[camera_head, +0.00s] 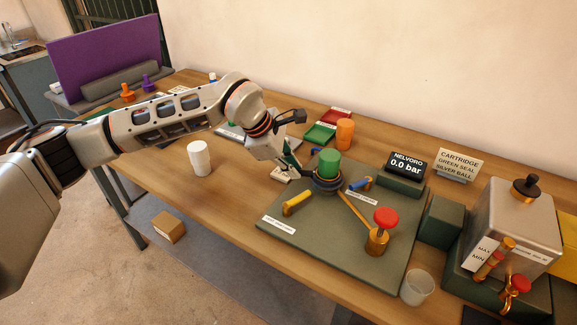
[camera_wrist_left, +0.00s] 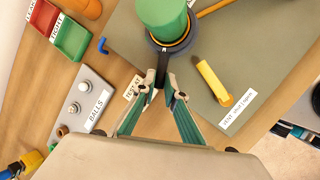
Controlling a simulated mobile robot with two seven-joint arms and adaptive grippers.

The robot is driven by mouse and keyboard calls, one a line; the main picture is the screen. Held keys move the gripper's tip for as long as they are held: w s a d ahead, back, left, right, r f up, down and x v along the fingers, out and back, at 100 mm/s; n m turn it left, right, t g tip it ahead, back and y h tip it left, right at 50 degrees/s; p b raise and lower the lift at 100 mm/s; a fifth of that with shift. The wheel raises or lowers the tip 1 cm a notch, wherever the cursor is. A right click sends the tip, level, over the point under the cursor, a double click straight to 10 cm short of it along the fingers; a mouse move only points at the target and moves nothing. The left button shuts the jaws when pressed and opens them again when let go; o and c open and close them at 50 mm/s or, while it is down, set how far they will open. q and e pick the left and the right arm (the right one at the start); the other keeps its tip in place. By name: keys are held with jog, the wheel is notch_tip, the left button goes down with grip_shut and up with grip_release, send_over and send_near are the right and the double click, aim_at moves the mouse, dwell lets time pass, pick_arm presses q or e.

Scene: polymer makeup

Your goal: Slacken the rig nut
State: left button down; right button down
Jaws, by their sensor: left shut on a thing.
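The rig stands on a grey-green board (camera_head: 300,235). A green cylinder (camera_head: 329,163) is upright in a dark ring-shaped rig nut (camera_head: 328,184), and the cylinder also shows in the wrist view (camera_wrist_left: 163,15). My left gripper (camera_head: 307,175) reaches in from the left at the nut's side. In the wrist view its fingers (camera_wrist_left: 162,72) converge on a dark lug at the near edge of the nut and are shut on it. The fingertips hide part of the lug. My right gripper is in neither view.
A yellow handle (camera_head: 297,203), a blue handle (camera_head: 360,184) and a red-knobbed brass valve (camera_head: 381,230) surround the nut. The gauge display (camera_head: 407,164) reads 0.0 bar. A white cup (camera_head: 199,158) stands left; a metal tank (camera_head: 512,225) stands right.

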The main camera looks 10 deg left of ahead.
pick_arm(q)
jog(key=c, duration=2.1)
grip_release()
jog(key=shift+r, duration=0.1)
jog(key=v, duration=1.1)
jog(key=shift+s+a+r, duration=0.15)
jog(key=shift+r, duration=0.2)
